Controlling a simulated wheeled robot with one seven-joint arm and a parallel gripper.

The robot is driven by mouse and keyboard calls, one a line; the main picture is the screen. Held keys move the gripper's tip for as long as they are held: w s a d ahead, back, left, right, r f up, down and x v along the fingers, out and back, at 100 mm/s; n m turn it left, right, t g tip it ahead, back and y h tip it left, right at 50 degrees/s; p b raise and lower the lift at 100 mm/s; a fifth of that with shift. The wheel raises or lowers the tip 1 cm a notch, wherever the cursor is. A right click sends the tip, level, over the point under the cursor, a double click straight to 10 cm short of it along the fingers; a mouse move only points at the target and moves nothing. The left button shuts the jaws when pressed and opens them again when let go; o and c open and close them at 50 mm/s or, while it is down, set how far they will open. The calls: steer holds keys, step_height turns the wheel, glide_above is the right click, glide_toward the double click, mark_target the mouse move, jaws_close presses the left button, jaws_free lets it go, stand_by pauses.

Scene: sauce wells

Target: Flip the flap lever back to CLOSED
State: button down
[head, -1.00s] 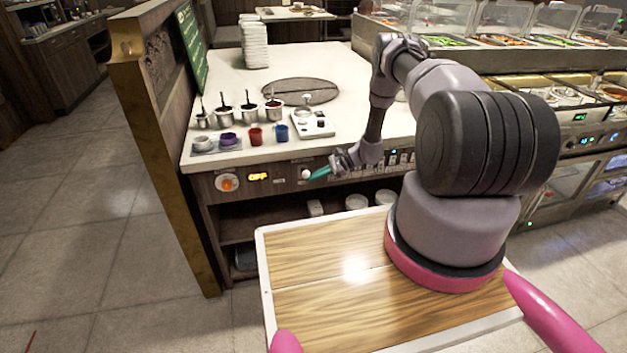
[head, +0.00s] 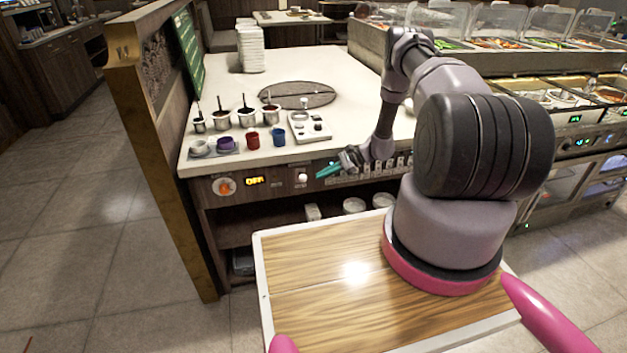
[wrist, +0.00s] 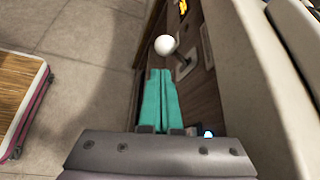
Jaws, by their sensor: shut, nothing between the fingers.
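The flap lever (head: 302,179) has a white ball knob and sits on the counter's front panel, right of the lit OFF display. In the wrist view its white knob (wrist: 165,45) stands out from a small plate on the panel, just beyond my fingertips. My gripper (head: 320,174) is at the front panel, right of the knob. In the wrist view my gripper (wrist: 160,72) shows two teal fingers pressed together with nothing between them. A small gap seems to lie between the fingertips and the knob. The lever's label cannot be read.
An orange-lit dial (head: 224,186) and the OFF display (head: 255,181) are left of the lever. A row of switches (head: 365,171) is to the right. The countertop (head: 350,75) overhangs the panel and holds several sauce pots. An open shelf lies below.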

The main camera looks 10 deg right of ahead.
steer(key=v, duration=0.5)
steer(key=shift+d+r, duration=0.1)
steer(key=shift+d, duration=0.1)
